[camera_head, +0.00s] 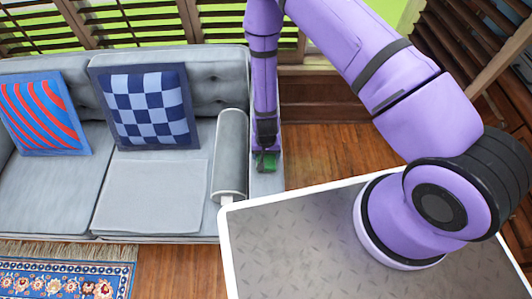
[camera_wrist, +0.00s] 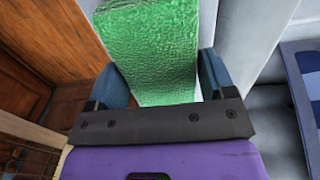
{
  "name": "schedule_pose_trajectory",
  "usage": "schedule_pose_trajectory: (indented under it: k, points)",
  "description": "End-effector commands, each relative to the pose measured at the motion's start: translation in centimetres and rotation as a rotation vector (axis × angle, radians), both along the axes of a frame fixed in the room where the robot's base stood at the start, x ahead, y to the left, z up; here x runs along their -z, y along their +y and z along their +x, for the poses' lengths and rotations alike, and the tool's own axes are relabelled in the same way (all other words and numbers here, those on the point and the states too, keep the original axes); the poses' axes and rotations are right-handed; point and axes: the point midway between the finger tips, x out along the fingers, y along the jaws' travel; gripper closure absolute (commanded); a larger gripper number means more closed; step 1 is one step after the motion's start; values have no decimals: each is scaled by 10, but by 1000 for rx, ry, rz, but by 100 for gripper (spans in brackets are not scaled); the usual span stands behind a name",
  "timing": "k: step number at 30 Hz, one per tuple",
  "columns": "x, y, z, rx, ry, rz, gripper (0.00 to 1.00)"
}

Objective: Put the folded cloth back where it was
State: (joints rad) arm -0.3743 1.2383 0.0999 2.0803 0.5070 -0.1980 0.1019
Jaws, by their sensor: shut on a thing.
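My gripper (camera_head: 265,152) hangs pointing down over the right end of the grey sofa. It is shut on a green, rough-textured block-like thing (camera_wrist: 150,45), which looks like the folded cloth. In the wrist view the green thing fills the space between the two blue-grey fingers of my gripper (camera_wrist: 160,85). In the head view only a small green part (camera_head: 268,163) shows at the fingertips, close above or at the sofa's right arm (camera_head: 266,183). I cannot tell whether it touches the arm.
The grey sofa (camera_head: 40,180) bears a red-and-blue striped cushion (camera_head: 42,113), a blue checked cushion (camera_head: 145,106), a grey bolster (camera_head: 230,150) and a flat pale grey sheet (camera_head: 150,196). A patterned rug (camera_head: 65,280) lies in front. Wood floor (camera_head: 325,155) is clear to the right.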

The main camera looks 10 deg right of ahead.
Motion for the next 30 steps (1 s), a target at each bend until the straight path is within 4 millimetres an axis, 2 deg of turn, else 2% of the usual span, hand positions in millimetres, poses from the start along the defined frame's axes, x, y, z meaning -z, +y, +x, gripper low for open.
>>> schedule_pose_trajectory:
  k: [11,12,14,15,23,26,30]
  points:
    - [5,0,0,-1,0,0,43]
    - [5,0,0,-1,0,0,17]
    - [4,0,0,-1,0,0,3]
    - [5,0,0,-1,0,0,0]
    - [2,0,0,-1,-1,1,0]
    - [-4,0,1,-1,-2,1,0]
    - [-23,1,1,-2,-2,2,0]
